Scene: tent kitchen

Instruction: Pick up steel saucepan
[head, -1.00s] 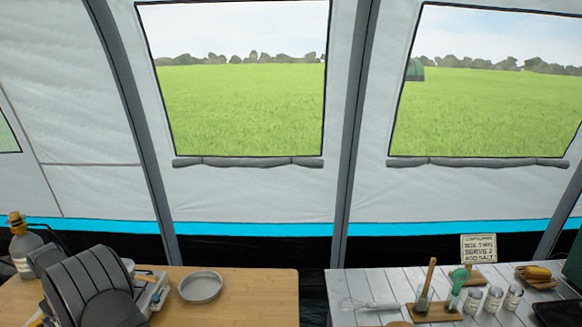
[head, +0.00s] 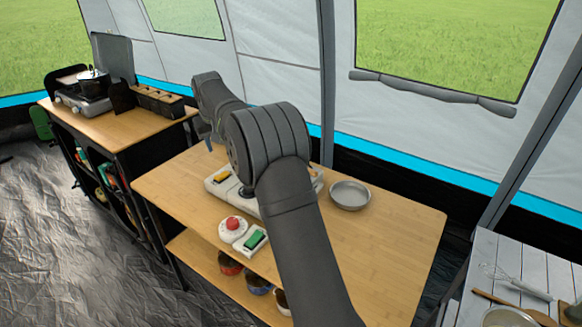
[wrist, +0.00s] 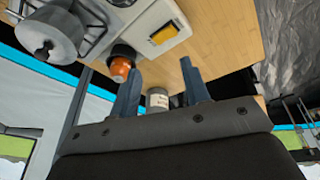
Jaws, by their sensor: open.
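A grey steel saucepan (wrist: 52,35) shows at the upper left of the wrist view, on the hob's burner grate. My gripper (wrist: 162,88) is open and empty, with its two blue-grey fingers apart. The saucepan lies outside the gap, beyond the left finger in that view. In the head view my arm covers much of the near table's hob (head: 222,183), so I cannot make out this saucepan there. A dark pot (head: 93,80) stands on a stove on the far left table.
A shallow grey round dish (head: 350,194) lies on the near wooden table (head: 400,230). An orange-topped item (wrist: 120,68) and a white jar (wrist: 157,98) are close to my fingers in the wrist view. The table's right part is clear.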

